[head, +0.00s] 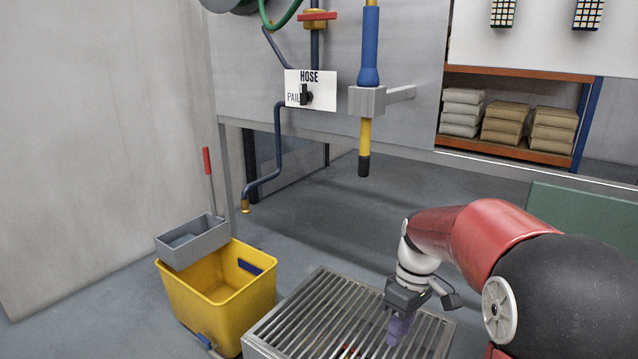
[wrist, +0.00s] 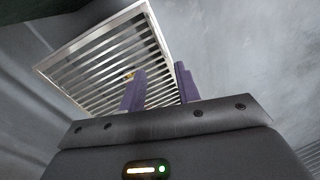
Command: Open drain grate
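The drain grate (head: 318,308) is a grey metal grid of parallel bars on a raised square frame at the bottom middle of the head view. It also shows at the upper left of the wrist view (wrist: 88,72). My gripper (head: 396,338) points down over the right part of the grate, its purple fingers overlapping the bars. In the wrist view, the two fingers (wrist: 162,80) stand apart with nothing held between them. Whether the fingertips touch the bars I cannot tell. A small yellow thing (wrist: 129,76) shows by the left finger, partly hidden.
A yellow mop bucket (head: 210,300) with a grey wringer (head: 190,242) stands left of the grate. A hose nozzle (head: 364,150) hangs in a bracket above. A blue pipe spout (head: 262,188) ends near the bucket. Open floor (head: 320,220) lies behind the grate.

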